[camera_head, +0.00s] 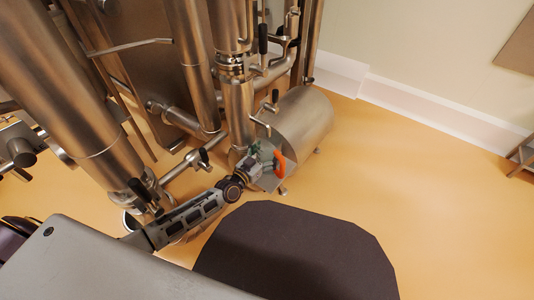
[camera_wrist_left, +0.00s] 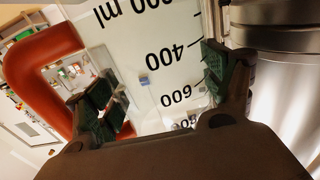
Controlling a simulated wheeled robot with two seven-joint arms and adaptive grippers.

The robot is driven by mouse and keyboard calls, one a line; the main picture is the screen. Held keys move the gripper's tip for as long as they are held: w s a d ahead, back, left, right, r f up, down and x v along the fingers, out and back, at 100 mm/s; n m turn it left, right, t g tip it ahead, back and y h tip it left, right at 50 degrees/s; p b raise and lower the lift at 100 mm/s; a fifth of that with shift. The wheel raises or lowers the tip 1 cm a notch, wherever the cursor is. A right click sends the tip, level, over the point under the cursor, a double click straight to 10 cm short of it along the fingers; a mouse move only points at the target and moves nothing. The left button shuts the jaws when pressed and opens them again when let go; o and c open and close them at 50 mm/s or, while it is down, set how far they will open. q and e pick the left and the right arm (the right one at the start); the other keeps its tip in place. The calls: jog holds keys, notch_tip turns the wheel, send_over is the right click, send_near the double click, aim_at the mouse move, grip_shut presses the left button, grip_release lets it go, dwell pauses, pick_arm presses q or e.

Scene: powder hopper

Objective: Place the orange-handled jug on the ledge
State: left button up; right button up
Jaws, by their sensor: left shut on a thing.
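The orange-handled jug (camera_head: 280,164) is at the end of my left arm in the head view, low in front of the steel pipework. Its clear body with black volume marks (camera_wrist_left: 160,50) fills the middle of the left wrist view, and its orange handle (camera_wrist_left: 22,62) curves at the left. My left gripper (camera_head: 262,162) is shut on the jug. Its green finger pads show on either side of the marked wall in the left wrist view (camera_wrist_left: 160,90). The exact contact is partly hidden. I cannot tell which surface is the ledge. My right gripper is not in view.
A vertical steel pipe (camera_head: 239,115) stands right behind the jug. A horizontal steel cylinder (camera_head: 305,118) lies close beside it on the right. A large slanted steel tube (camera_head: 75,90) stands at the left. The orange floor (camera_head: 430,190) is clear on the right.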

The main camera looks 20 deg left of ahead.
pick_arm(q)
jog(key=shift+f, duration=0.1)
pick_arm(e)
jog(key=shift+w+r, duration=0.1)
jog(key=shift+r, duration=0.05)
pick_arm(q)
jog(key=o, duration=1)
jog(key=shift+o, duration=0.2)
jog(key=shift+s, duration=0.1)
jog(key=p+v, duration=0.4)
jog(key=v, duration=0.7)
jog(key=shift+s+a, duration=0.15)
jog(key=shift+s, duration=0.2)
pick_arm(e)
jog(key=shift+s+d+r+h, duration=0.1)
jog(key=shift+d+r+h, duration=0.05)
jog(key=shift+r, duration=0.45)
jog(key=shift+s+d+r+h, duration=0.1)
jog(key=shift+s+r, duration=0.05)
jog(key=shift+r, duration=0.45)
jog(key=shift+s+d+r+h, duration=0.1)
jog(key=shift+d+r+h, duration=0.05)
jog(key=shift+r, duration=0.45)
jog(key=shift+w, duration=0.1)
